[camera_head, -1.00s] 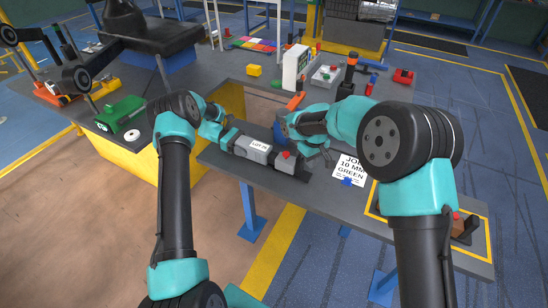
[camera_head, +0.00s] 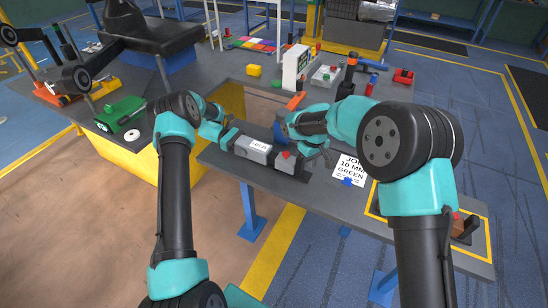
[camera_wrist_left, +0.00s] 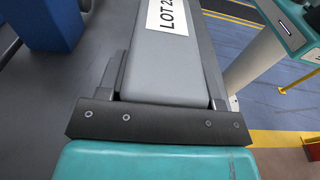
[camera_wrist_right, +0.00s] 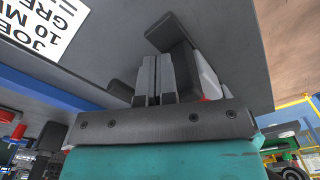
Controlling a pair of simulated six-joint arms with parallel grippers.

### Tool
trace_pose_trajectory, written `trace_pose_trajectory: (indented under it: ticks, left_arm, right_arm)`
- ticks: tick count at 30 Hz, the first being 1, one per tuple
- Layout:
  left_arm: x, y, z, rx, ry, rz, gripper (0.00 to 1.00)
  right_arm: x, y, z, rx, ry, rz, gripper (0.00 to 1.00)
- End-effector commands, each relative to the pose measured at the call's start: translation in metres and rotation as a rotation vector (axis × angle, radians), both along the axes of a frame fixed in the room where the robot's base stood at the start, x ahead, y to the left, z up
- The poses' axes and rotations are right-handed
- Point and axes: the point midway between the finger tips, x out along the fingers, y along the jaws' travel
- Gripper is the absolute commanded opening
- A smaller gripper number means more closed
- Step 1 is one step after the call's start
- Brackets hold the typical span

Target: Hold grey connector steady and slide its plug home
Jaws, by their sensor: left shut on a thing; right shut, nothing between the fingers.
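The grey connector (camera_head: 253,149) is a long block with a white LOT label, lying along the near bench. My left gripper (camera_head: 233,141) is shut on its left end; the connector fills the space between the fingers in the left wrist view (camera_wrist_left: 165,72). At its right end in the head view is a darker piece with a red top (camera_head: 287,160), which looks like the plug. I cannot tell whether a gap is left between them. My right gripper (camera_head: 322,150) is shut and empty just right of that piece. Its closed fingers show in the right wrist view (camera_wrist_right: 160,78).
A white job card (camera_head: 349,169) with a blue clip lies right of the connector. A yellow-outlined area (camera_head: 478,238) is at the bench's right end. A blue part (camera_head: 280,130) stands behind the connector. A green device (camera_head: 118,113) is on the left bench.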

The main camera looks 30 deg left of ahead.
Motion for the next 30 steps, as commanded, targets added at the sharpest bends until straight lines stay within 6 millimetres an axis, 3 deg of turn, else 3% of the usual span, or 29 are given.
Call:
trace_pose_trajectory:
  ticks: [30]
  left_arm:
    - [0.0,-0.001,0.001,-0.001,-0.001,-0.002,0.23]
  right_arm:
    - [-0.001,0.025,0.0,0.001,-0.002,0.001,0.0]
